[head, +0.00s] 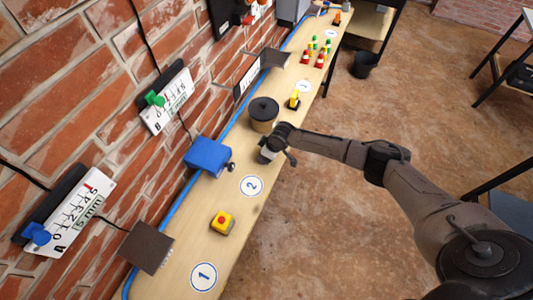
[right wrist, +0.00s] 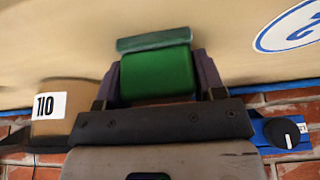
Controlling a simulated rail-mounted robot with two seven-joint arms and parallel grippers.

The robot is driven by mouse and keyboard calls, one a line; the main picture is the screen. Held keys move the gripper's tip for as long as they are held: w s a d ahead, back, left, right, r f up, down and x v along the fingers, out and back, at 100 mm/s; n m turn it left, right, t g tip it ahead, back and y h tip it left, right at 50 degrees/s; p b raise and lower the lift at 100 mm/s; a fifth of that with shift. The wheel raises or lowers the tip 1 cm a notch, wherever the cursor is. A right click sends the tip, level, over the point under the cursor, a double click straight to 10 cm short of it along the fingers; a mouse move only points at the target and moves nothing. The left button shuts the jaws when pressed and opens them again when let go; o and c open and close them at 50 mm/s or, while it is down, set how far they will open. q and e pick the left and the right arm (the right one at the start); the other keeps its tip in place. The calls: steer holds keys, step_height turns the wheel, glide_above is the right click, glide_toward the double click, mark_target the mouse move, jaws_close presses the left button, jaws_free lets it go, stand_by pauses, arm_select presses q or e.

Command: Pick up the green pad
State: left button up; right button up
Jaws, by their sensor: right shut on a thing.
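The green pad (right wrist: 158,72) sits between the two dark fingers of my right gripper (right wrist: 160,80) in the right wrist view. In the head view my right gripper (head: 267,155) is over the wooden bench (head: 240,200), between the blue box and the round tan container; the pad is hidden there. I cannot tell whether the pad touches the bench. My left gripper is not in view.
The blue box (head: 207,155) with a black knob stands left of my gripper. The black-lidded tan container (head: 263,112) stands close behind. A yellow block with a red button (head: 222,222) is nearer. Brick wall (head: 60,100) borders the bench's left; the bench around the "2" mark (head: 251,186) is clear.

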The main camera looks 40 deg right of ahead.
steer(key=shift+r, duration=0.1)
steer(key=shift+r, duration=0.5)
step_height(320, 180, up, 3)
steer(key=shift+f, duration=0.2)
steer(key=s+d+r+p, duration=0.1)
steer(key=s+d+r, duration=0.4)
steer(key=s, duration=0.5)
steer(key=shift+v, duration=1.15)
steer(key=shift+w+a+r, duration=0.1)
steer(key=shift+w+a, duration=0.05)
steer(key=shift+a, duration=0.05)
